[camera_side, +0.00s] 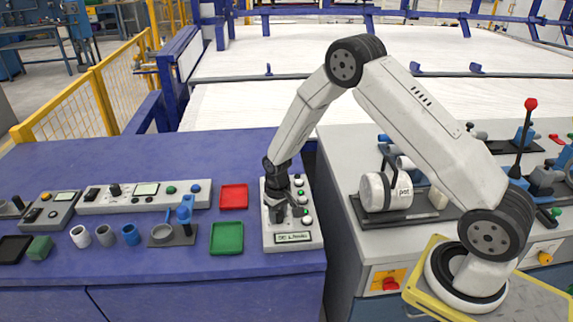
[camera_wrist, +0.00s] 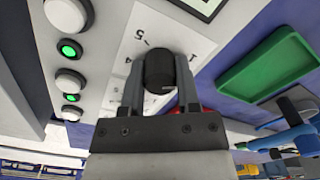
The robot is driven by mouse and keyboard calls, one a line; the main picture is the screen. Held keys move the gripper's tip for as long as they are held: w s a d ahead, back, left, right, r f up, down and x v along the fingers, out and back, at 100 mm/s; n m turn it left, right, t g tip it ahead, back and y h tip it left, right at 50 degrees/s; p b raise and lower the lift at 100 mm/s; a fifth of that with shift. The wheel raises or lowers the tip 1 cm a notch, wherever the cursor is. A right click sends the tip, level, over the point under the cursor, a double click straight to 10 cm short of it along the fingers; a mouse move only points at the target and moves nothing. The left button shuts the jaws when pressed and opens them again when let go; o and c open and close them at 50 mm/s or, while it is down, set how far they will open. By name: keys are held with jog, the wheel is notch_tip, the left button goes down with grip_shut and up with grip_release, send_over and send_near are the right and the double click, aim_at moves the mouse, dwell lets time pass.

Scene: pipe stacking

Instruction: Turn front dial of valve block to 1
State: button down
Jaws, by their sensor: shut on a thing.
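The valve block (camera_side: 269,241) is a light panel at the right end of the blue table, with a display at its front edge and white knobs and green lights along its right side. It also fills the upper left of the wrist view (camera_wrist: 112,60). My gripper (camera_side: 281,208) reaches down onto it. In the wrist view my gripper (camera_wrist: 160,82) is shut on the front dial (camera_wrist: 159,68), a black round knob, one finger on each side. Printed numbers around the dial show partly, including 5, 4 and 1. I cannot tell which number the dial points to.
A red tray (camera_side: 234,196) and a green tray (camera_side: 227,238) lie left of the block. Further left are several cups, a blue-handled stand (camera_side: 184,215) and a long control panel (camera_side: 145,197). A grey bench with a white pump (camera_side: 386,191) stands to the right.

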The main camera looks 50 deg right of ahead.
aim_at(278, 212)
jog(key=shift+c, duration=1.6)
grip_release()
jog(key=shift+r, duration=0.1)
jog(key=shift+r, duration=3.85)
jog(key=shift+s+r, duration=0.2)
jog(key=shift+r, duration=0.05)
jog(key=s+a+r+n+t, duration=0.1)
jog(key=s+r, duration=0.3)
jog(key=s, duration=0.4)
jog(key=s+a+r+n+t, duration=0.1)
jog(key=s+a+r, duration=0.2)
jog(key=s, duration=0.6)
notch_tip(278, 212, up, 2)
jog(key=shift+s+a+r+t, duration=0.1)
jog(key=shift+s+a+t, duration=0.05)
jog(key=shift+a+t, duration=0.2)
